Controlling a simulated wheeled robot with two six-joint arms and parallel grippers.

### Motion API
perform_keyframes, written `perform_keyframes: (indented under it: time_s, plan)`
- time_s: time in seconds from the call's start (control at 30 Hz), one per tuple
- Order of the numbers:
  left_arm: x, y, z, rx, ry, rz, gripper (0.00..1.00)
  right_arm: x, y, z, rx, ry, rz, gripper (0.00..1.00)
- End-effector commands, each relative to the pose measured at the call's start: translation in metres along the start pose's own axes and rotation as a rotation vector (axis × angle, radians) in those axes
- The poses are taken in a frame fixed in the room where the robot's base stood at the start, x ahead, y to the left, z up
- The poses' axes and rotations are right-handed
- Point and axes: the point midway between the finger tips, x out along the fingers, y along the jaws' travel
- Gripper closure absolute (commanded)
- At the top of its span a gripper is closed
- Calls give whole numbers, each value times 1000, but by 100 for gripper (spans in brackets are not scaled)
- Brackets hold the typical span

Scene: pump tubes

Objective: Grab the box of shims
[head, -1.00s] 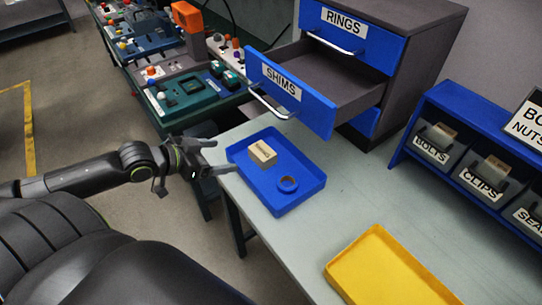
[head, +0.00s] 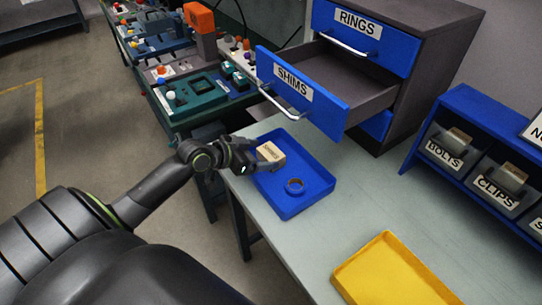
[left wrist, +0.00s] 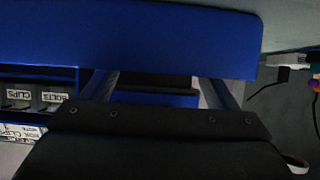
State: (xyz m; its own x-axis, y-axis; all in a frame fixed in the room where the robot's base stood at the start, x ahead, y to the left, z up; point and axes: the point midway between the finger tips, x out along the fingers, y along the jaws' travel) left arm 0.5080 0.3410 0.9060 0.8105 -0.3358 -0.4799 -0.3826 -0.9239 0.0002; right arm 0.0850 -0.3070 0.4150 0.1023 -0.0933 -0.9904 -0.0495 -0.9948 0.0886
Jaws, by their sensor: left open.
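The small tan box of shims (head: 270,153), with a dark printed label, is at the upper left of the blue tray (head: 318,192) in the head view. My left gripper (head: 256,153) reaches over the tray's left rim, with its open fingers at the box's left side. The fingers hide part of the box, and I cannot tell whether they touch it. In the left wrist view my open fingers (left wrist: 160,92) show with blue surfaces beyond them. I cannot make out the box there. My right gripper is not in view.
The open SHIMS drawer (head: 305,95) juts out just above the tray and my gripper. A yellow tray (head: 390,245) stands nearer the front. Labelled bins (head: 445,150) are at right. The table between is clear.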

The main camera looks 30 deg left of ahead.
Motion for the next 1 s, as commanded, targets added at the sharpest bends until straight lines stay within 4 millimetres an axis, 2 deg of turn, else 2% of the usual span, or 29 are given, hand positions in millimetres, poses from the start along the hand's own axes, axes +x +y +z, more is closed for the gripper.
perform_keyframes:
  time_s: [0.17,0.5,0.77,0.83,1.0]
  plan:
    - [11,1,0,-4,1,0,19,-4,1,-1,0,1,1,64]
    - [50,3,2,-2,0,0,19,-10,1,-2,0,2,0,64]
    - [52,3,2,1,-1,-1,19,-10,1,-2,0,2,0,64]
    - [52,3,2,1,-1,-1,24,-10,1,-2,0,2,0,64]
    - [52,3,2,0,-1,-1,46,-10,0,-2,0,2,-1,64]
